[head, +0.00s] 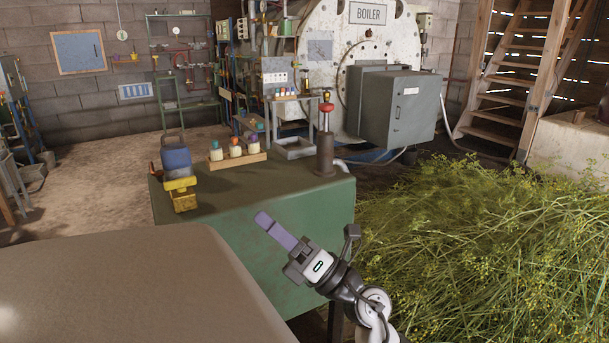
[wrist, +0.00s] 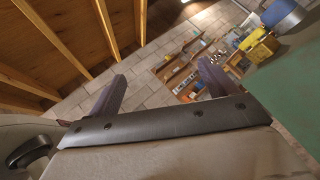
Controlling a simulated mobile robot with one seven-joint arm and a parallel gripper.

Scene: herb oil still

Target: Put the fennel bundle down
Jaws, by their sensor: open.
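A large heap of loose green fennel stalks with yellow flower heads (head: 480,245) fills the lower right of the head view. I cannot pick out a separate bundle in it. My gripper (head: 263,219) is left of the heap, in front of the green bench. In the wrist view my gripper (wrist: 163,80) has its two purple-grey fingers spread wide, with nothing between them. No fennel shows in the wrist view.
The green bench (head: 270,230) carries a blue and yellow tool (head: 177,165), a wooden rack of small bottles (head: 237,159) and a red-topped post (head: 326,150). A brown surface (head: 110,285) fills the lower left. The boiler (head: 335,40) and a wooden stair (head: 505,95) stand behind.

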